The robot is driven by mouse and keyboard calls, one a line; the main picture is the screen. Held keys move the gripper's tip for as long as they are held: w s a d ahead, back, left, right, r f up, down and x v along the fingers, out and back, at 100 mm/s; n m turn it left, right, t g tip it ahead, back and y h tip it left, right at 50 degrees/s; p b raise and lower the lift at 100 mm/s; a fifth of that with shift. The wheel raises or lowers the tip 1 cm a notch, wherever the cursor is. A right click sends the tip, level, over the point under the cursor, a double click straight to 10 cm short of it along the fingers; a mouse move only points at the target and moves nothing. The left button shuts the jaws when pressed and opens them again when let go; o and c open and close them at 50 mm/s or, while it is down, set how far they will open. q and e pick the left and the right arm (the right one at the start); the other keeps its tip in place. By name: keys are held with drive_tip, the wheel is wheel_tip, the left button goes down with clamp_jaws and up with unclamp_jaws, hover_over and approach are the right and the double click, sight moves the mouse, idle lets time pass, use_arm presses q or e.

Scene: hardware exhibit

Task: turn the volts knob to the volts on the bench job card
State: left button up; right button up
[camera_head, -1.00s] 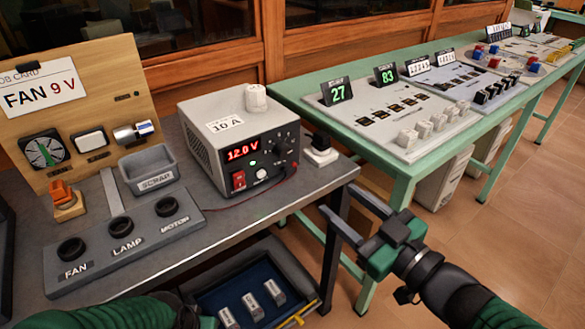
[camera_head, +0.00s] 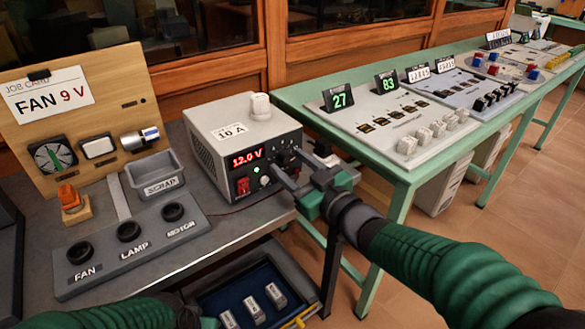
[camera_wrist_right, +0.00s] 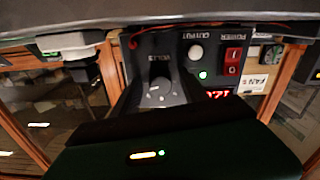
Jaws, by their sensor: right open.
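The bench job card (camera_head: 46,93) reads "FAN 9 V" on the wooden board at the left. The grey power supply (camera_head: 212,148) shows "12.0 V" on its red display (camera_head: 248,157). My right gripper (camera_head: 287,163) is open at the front panel, its fingertips near the dark knobs and partly covering them. In the right wrist view, turned upside down, the dark volts knob (camera_wrist_right: 160,90) with a pale mark lies between the two fingers. Whether they touch it I cannot tell.
A red power switch (camera_head: 242,186) and a white output button (camera_head: 265,181) sit beside the knobs. A socket panel (camera_head: 130,262) marked fan, lamp and motor lies at the front left. The green table (camera_head: 402,177) with panels stands right. A blue-lined drawer (camera_head: 235,295) is below.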

clamp_jaws()
idle(0.3)
drive_tip(key=shift+n, duration=0.3)
drive_tip(key=n+b, duration=0.1)
drive_tip(key=n, duration=0.2)
drive_tip(key=shift+d+f+b, duration=0.1)
drive_tip(key=shift+b, duration=0.3)
drive_tip(key=shift+n+b, duration=0.9)
drive_tip(key=shift+n, duration=1.1)
unclamp_jaws()
drive_tip(key=shift+r, duration=0.2)
